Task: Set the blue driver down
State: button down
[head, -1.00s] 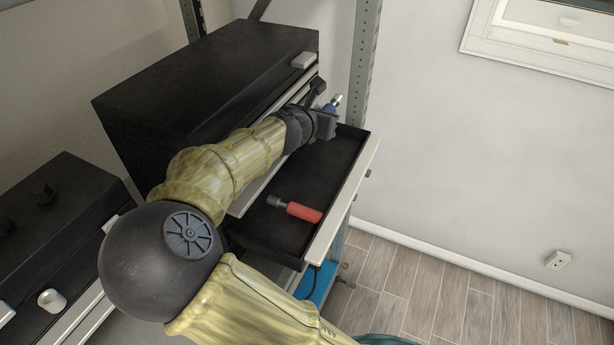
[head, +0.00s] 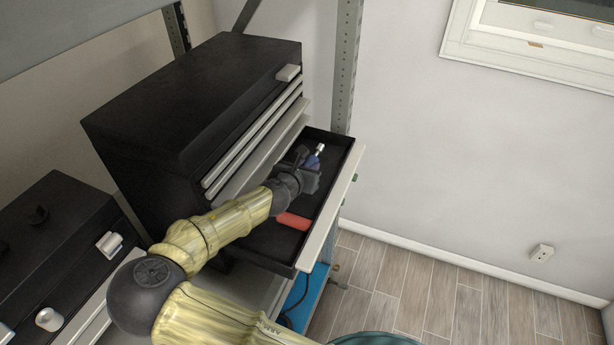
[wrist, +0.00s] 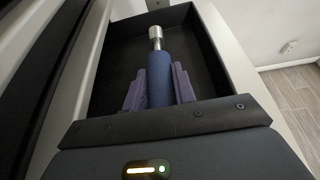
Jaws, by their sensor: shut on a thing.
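The blue driver (wrist: 159,75) is between the two fingers of my gripper (wrist: 159,88) in the wrist view, its silver tip pointing away from me. In the head view the driver (head: 316,155) shows at the far end of the open black drawer (head: 332,150), with my gripper (head: 308,168) shut on it. The gripper is over or inside the drawer. I cannot tell whether the driver touches the drawer floor. A red driver (head: 294,221) lies in the near part of the drawer, partly hidden by my arm.
Another black chest (head: 60,240) stands at the left. A grey rack post (head: 345,65) rises behind the drawer. Bare drawer floor shows around the blue driver.

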jog(key=shift+d, duration=0.1)
jog(key=shift+w+f+p, duration=0.1)
jog(key=shift+f+p, duration=0.55)
jog(key=shift+f, duration=1.55)
jog(key=c, duration=1.1)
grip_release()
jog(key=shift+c, duration=0.2)
jog(key=shift+s+a+r+b, duration=0.15)
jog(key=shift+s+a+b, duration=0.15)
jog(key=shift+s, duration=0.25)
jog(key=b+v, duration=0.3)
jog(key=v, duration=0.8)
jog(key=shift+r+b, duration=0.15)
jog(key=shift+b, duration=0.2)
